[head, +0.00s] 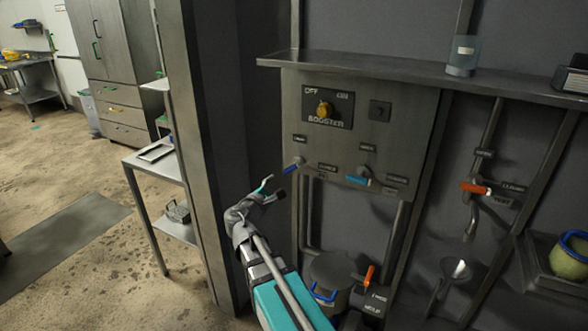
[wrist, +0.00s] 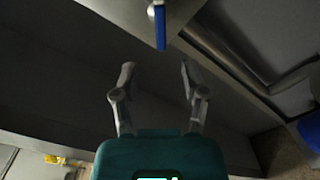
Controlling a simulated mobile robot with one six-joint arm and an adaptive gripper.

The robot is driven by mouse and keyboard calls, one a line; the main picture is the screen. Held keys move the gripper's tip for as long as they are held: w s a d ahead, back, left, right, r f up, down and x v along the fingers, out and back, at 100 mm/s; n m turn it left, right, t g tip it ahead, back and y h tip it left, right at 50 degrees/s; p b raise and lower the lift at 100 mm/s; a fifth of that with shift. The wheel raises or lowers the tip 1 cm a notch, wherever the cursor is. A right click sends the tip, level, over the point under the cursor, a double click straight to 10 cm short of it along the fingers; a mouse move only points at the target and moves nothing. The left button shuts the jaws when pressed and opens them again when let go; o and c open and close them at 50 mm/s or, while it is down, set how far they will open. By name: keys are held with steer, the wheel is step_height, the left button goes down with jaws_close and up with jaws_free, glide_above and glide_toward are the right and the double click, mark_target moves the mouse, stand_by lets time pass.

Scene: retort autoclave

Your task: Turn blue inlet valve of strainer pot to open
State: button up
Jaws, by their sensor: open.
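A dark blue valve lever (head: 292,169) sits on the lower left of the grey panel, angled down to the left. It shows in the wrist view as a blue bar (wrist: 160,28) at the top, beyond the fingertips. A lighter blue lever (head: 358,180) sits to its right on the same panel. The small labels cannot be read clearly. My gripper (head: 274,188) is open and empty, just below and left of the dark blue lever and apart from it. In the wrist view my fingers (wrist: 158,67) are spread, with nothing between them. A lidded pot (head: 332,270) stands below the panel.
An orange lever (head: 369,276) is beside the pot. Another orange lever (head: 474,188) is on the pipework at right. A shelf (head: 400,70) juts out above the panel, holding a clear cup (head: 463,57). A dark post (head: 205,130) stands close left of my arm.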

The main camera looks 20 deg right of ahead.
mark_target(291, 169)
steer(key=x, duration=1.2)
